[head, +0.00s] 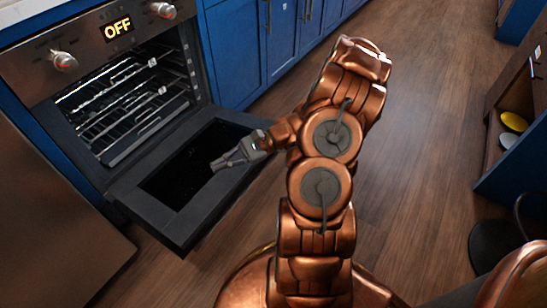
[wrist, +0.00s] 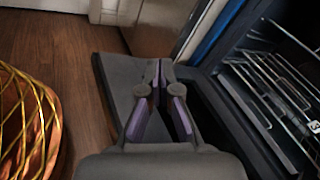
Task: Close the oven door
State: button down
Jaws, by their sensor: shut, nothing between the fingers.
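The oven (head: 120,80) stands at the left in the head view, with metal racks (head: 130,105) inside and a panel reading OFF. Its door (head: 180,225) is folded down open, about level, with a dark glass window in the middle. My gripper (head: 214,165) is shut and empty, and reaches over the door's inner face from the right. In the wrist view the gripper (wrist: 158,65) points across the grey door (wrist: 112,75), with the oven racks (wrist: 265,80) at the right. I cannot tell whether the fingers touch the door.
Blue cabinets (head: 240,50) run on right of the oven. A stainless steel front (head: 50,220) stands left of the door. The wooden floor (head: 430,110) is clear to the right. An open shelf with dishes (head: 512,122) and a dark stool (head: 495,245) are at the far right.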

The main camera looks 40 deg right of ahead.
jog(key=d+f+m+t+h, duration=0.3)
jog(key=d+f+m+t, duration=0.55)
jog(key=d, duration=0.45)
jog(key=s+d+f+m+t+h, duration=0.55)
jog(key=d+f+m+h, duration=0.35)
jog(key=d+f, duration=0.25)
jog(key=b+x, duration=0.2)
jog(key=x, duration=0.6)
jog(key=shift+w, duration=0.35)
jog(key=shift+a+r+n, duration=0.1)
jog(key=shift+r+n, duration=0.05)
jog(key=shift+n, duration=0.1)
